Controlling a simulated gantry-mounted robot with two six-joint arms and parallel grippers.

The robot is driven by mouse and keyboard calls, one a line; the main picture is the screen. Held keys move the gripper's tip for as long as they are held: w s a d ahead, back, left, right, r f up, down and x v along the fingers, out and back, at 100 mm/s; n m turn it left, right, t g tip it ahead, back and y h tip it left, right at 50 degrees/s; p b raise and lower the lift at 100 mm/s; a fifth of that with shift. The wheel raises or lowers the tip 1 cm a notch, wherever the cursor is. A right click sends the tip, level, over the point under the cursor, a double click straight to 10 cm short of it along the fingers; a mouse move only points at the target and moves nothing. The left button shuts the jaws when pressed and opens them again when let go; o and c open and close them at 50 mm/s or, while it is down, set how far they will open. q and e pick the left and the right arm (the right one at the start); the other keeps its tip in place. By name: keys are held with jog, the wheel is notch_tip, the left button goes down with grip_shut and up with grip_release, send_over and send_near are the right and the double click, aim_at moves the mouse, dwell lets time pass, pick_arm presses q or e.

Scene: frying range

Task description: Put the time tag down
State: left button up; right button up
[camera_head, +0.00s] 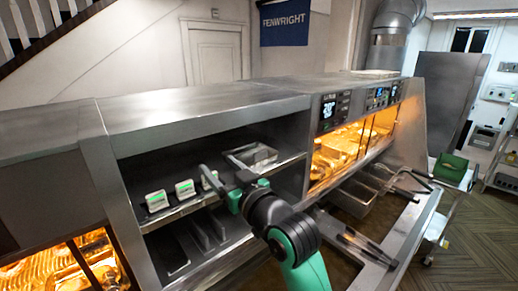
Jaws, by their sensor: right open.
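Three small white tags with green bands stand in a row on the upper shelf (290,161) of the steel cabinet. They are the left tag (157,200), the middle tag (185,189) and the right tag (207,181). My right gripper (211,181) is open at the right tag and partly hides it. I cannot tell whether its fingers touch that tag. My left gripper is not in view.
A steel pan (251,156) sits on the shelf to the right of the tags. Below is a lower shelf with dividers (199,233). Lit heated bays (340,148) are at right, with fryer baskets (353,196) in front. The cabinet top is clear.

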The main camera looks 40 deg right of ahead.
jog(key=s+a+r+t, duration=0.1)
jog(key=s+r+t, duration=0.3)
jog(key=s+r, duration=0.5)
jog(key=s+a+r+t+y, duration=0.1)
jog(key=s+r+t, duration=0.3)
jog(key=s+r, duration=0.5)
jog(key=s+a, duration=0.1)
jog(key=s, duration=0.5)
jog(key=shift+s+a+r+t, duration=0.15)
jog(key=shift+a+r+t, duration=0.15)
jog(key=shift+t, duration=0.1)
jog(key=shift+d, duration=0.1)
dwell(0.8)
